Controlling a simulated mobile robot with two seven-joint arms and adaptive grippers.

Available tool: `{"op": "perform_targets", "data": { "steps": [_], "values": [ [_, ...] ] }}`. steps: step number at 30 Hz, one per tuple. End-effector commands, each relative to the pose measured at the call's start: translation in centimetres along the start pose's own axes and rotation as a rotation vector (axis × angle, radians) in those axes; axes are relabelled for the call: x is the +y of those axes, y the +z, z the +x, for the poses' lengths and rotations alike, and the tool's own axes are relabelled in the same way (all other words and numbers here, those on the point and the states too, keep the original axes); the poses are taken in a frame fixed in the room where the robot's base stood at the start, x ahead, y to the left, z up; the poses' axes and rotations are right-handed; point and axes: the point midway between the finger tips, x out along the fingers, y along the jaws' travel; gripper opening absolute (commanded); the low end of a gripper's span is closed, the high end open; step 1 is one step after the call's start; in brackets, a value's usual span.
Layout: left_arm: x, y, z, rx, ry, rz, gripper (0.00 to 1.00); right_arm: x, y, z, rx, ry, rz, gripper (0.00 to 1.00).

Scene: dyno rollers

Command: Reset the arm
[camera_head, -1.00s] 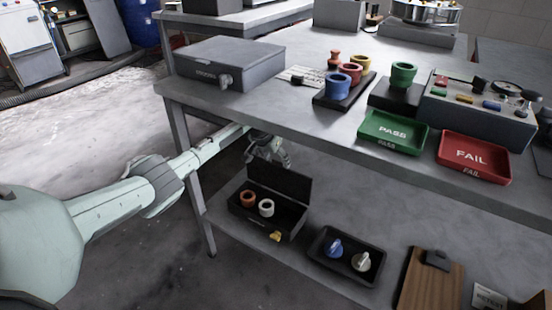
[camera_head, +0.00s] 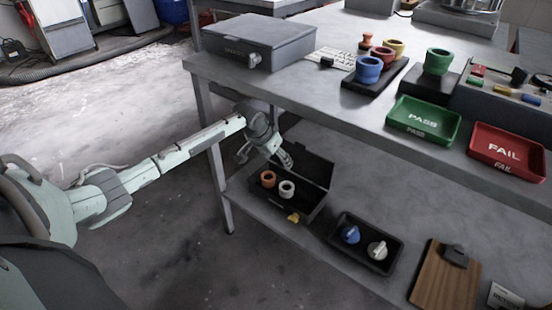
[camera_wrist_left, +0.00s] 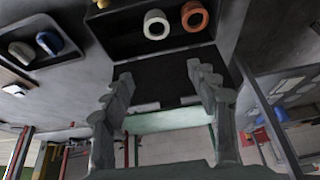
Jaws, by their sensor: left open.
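My left arm reaches in from the left. Its gripper (camera_head: 265,157) is beside the table's front left leg, just above and left of the open black case (camera_head: 316,198) on the lower shelf. The fingers are spread and nothing is between them; they also stand apart in the left wrist view (camera_wrist_left: 160,78). The case holds an orange ring-shaped part (camera_head: 268,179) and a white one (camera_head: 287,189), both apart from the fingers. My right gripper is not in view.
The tabletop (camera_head: 330,105) overhangs the shelf, and its front left leg (camera_head: 216,165) is close to my arm. A black tray (camera_head: 345,257) with a blue and a pale knob and a clipboard (camera_head: 445,275) lie further right.

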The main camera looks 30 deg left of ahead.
Motion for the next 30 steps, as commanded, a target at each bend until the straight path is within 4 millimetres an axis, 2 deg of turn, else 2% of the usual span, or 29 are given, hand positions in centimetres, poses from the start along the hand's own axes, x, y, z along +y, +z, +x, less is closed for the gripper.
{"op": "perform_targets", "data": {
  "steps": [17, 20, 23, 26, 27, 30],
  "values": [
    [0.1, 0.3, -0.2, 0.0, 0.001, 0.0, 0.59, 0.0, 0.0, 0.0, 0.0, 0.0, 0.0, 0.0],
    [0.8, 1.0, 0.2, -0.006, 0.005, 0.008, 0.59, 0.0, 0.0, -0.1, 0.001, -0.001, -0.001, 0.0],
    [3.1, 3.5, 1.1, -0.023, 0.018, 0.039, 0.59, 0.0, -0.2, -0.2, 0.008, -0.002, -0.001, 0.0],
    [7.3, 8.5, 2.2, -0.052, 0.035, 0.085, 0.59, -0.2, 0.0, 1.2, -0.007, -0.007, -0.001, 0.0],
    [9.1, 11.0, 2.3, -0.063, 0.039, 0.103, 0.59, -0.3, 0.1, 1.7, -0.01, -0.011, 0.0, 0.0],
    [12.4, 17.1, 1.7, -0.089, 0.027, 0.124, 0.59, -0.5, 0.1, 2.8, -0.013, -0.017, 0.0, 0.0]
  ]
}}
